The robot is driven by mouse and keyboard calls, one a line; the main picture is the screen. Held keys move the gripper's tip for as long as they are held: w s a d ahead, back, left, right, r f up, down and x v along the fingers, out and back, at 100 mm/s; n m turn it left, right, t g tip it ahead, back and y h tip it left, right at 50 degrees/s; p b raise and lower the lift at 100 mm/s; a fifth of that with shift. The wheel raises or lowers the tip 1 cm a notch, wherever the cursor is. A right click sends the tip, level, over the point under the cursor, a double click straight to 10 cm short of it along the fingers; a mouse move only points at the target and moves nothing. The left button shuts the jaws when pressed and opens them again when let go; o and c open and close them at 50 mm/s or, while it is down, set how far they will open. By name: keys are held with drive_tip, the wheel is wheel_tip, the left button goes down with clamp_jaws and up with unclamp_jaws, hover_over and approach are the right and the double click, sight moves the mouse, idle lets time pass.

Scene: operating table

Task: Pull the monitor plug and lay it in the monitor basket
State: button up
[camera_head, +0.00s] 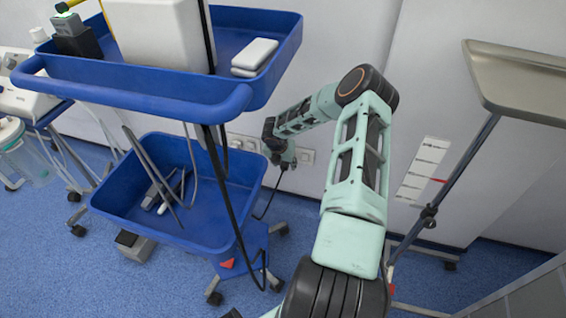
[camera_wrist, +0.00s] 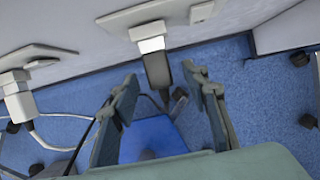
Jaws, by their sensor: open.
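A black plug (camera_wrist: 157,72) sits in a white wall socket (camera_wrist: 149,38), its body pointing away from the wall. In the wrist view my gripper (camera_wrist: 162,78) is open, with one finger on either side of the plug and gaps visible.
A second, white plug (camera_wrist: 20,100) with a pale cable sits in a socket at left in the wrist view. The cart's blue upper tray (camera_head: 170,88) overhangs the basket. A metal tray stand (camera_head: 520,85) is at right. Floor between is mostly clear.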

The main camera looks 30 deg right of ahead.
drive_tip(key=shift+d+f, duration=0.1)
drive_tip(key=shift+f, duration=0.1)
clamp_jaws()
idle(0.5)
